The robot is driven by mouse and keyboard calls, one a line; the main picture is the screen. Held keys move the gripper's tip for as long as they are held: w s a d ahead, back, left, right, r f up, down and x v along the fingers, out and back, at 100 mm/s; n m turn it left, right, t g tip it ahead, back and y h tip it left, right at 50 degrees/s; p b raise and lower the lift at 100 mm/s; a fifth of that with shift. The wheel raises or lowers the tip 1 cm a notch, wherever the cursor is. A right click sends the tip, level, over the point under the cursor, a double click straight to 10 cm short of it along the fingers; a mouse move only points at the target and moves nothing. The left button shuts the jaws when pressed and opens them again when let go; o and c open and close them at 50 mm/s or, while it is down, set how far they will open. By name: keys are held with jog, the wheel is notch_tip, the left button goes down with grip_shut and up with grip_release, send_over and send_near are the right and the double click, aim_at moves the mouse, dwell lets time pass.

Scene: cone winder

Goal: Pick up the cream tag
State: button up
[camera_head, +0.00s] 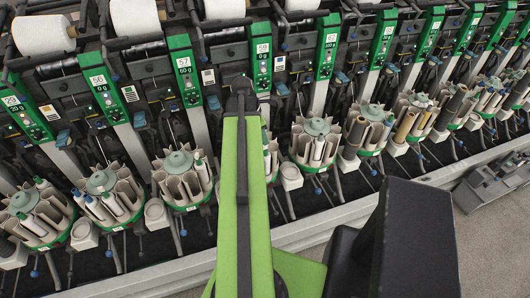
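I cannot make out for sure which thing is the cream tag. My green arm reaches up the middle of the view and ends in a dark joint over the machine front. My gripper's fingers do not show. The arm hides part of the machine behind it.
The cone winder (155,68) spans the view. White yarn cones (43,34) lie along its top. Round bobbin magazines (182,177) with several pale pockets line its front. A pale rail (165,272) runs below them. Grey floor (490,235) shows at the lower right.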

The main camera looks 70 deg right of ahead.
jog(key=b+x, duration=0.5)
jog(key=shift+w+f, duration=0.2)
jog(key=shift+f, duration=0.05)
jog(key=shift+r, duration=0.2)
grip_shut()
